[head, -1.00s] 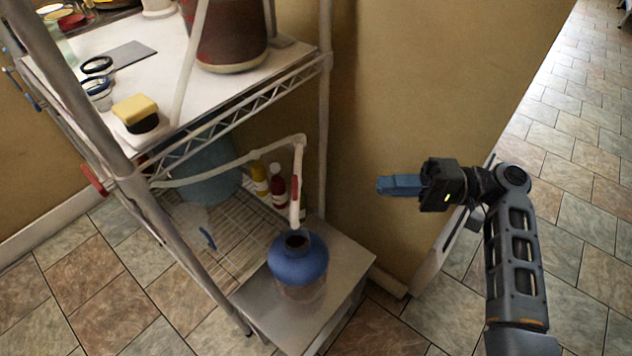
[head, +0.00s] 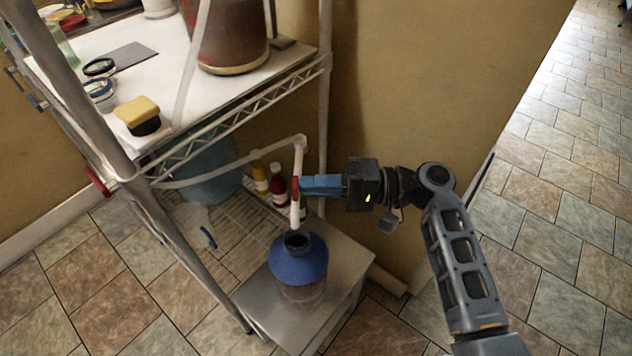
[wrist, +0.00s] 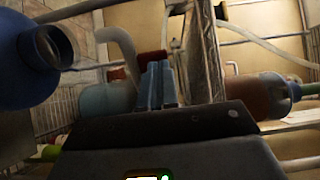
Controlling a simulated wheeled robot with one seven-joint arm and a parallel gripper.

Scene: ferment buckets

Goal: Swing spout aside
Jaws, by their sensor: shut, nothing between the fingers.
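The white spout (head: 297,165) is a thin tube that comes out from the rack and bends down, with a red band near its lower part. Its lower end is over the open mouth of a blue-topped jug (head: 298,262). My gripper (head: 303,186) has blue fingers, shut and empty, with the tips at the red band from the right. Whether they touch it I cannot tell. In the wrist view the spout (wrist: 122,45) shows just beyond the fingers (wrist: 158,80), and the jug (wrist: 30,60) is at the left edge.
The jug stands on a low grey stand (head: 345,255). Yellow and red bottles (head: 278,183) and a blue bucket (head: 205,170) are behind the spout. A rack post (head: 323,130) rises behind my fingers. A brown bucket (head: 228,35) stands on the upper shelf.

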